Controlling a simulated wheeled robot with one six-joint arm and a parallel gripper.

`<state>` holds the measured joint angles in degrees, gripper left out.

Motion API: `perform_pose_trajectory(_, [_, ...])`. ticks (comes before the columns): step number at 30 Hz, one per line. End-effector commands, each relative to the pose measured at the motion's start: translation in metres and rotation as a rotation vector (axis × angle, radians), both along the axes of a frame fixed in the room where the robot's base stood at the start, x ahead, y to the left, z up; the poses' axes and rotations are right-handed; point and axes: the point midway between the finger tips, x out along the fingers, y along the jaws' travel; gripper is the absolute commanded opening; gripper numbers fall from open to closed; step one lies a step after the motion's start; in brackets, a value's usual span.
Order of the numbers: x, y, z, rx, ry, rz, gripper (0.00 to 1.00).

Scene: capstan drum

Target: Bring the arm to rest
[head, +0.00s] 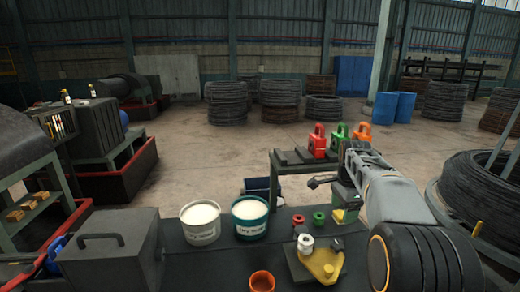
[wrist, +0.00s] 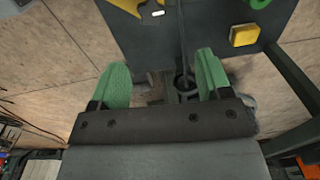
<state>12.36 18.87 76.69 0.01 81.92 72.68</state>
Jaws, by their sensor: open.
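My arm (head: 385,190) reaches from the lower right over the dark bench, bent at the elbow, with its wrist end above the bench's right side. In the wrist view my gripper (wrist: 162,82) shows two green finger pads spread wide apart. Nothing is held between them. Beyond the pads lie the dark bench top (wrist: 215,25) and the pale floor. In the head view the fingertips are hard to make out against the dark parts by the bench.
On the bench stand a white bucket (head: 201,222), a teal bucket (head: 250,217), an orange cup (head: 262,281) and a yellow fixture (head: 321,263). A low stand behind holds red (head: 318,144), green and orange lockout-like blocks. A wire coil (head: 490,195) stands at right.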

Motion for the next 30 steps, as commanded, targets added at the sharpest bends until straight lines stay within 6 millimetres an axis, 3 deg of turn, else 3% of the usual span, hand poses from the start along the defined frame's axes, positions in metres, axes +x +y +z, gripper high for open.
perform_pose_trajectory(1, [-0.004,0.001,-0.018,-0.001,0.015,0.112,0.71])
perform_pose_trajectory(5, [-0.032,0.013,-0.039,-0.028,-0.008,0.48,0.71])
perform_pose_trajectory(12, [-0.126,0.059,-0.059,-0.145,-0.102,1.154,0.71])
perform_pose_trajectory(15, [-0.164,0.074,-0.069,-0.195,-0.136,1.327,0.71])
perform_pose_trajectory(18, [-0.194,0.085,-0.076,-0.234,-0.167,1.413,0.71])
perform_pose_trajectory(22, [-0.219,0.094,-0.078,-0.259,-0.199,1.439,0.71])
perform_pose_trajectory(30, [-0.227,0.1,-0.066,-0.301,-0.252,1.456,0.71])
